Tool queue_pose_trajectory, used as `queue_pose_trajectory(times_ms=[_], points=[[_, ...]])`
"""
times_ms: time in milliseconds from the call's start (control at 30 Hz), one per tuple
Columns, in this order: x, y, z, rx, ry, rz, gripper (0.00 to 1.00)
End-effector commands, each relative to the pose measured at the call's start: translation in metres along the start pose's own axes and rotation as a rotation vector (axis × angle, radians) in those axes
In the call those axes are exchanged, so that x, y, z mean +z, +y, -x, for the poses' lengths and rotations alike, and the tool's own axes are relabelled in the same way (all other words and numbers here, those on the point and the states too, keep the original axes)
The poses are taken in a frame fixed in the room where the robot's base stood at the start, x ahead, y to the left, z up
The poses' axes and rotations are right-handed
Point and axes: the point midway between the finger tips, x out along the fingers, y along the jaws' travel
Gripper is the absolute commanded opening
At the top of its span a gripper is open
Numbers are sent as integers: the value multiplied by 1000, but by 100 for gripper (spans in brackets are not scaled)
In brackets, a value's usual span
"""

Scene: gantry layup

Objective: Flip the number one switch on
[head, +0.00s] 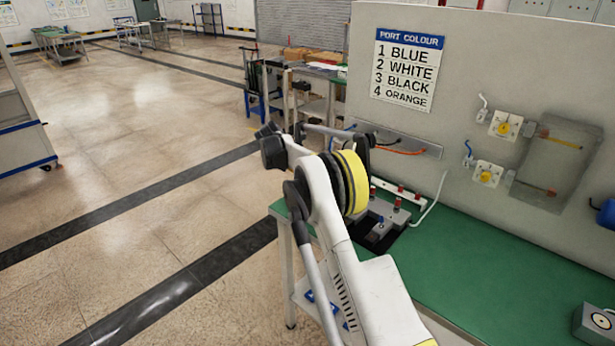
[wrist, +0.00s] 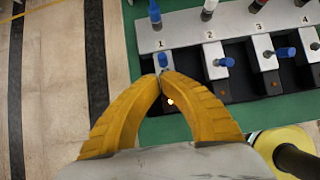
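In the wrist view, a grey switch block (wrist: 183,35) carries a row of numbered switches, 1 to 4. The number one switch (wrist: 163,60) has a small blue lever just beyond my fingertips. My gripper (wrist: 162,77) has its yellow fingers closed together at the tips, right by that lever. I see nothing clearly gripped, and whether the tips touch the lever is unclear. A small orange light (wrist: 171,101) glows between the fingers. The number two switch (wrist: 225,62) and number three switch (wrist: 287,52) have blue levers pointing right. In the head view my arm hides the gripper.
In the head view, the block sits on a green bench (head: 480,270) below an upright grey panel (head: 475,40) with a port colour sign (head: 407,70). Plugs (wrist: 154,14) stand along the block's far edge. A white cable (head: 434,205) lies beside it. Open floor is left.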

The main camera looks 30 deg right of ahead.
Motion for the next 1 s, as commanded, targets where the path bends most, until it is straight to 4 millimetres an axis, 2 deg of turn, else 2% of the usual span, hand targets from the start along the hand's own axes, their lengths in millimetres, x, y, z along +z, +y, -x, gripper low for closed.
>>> queue_pose_trajectory(times_ms=[67, 300, 500, 700, 1000], points=[[-9, 4, 16, 2, 0, 1, 0], [2, 3, 72, 0, 0, 0, 0], [7, 4, 103, 0, 0, 0, 0], [9, 4, 114, 0, 0, -1, 0], [9, 3, 114, 0, 0, -1, 0]])
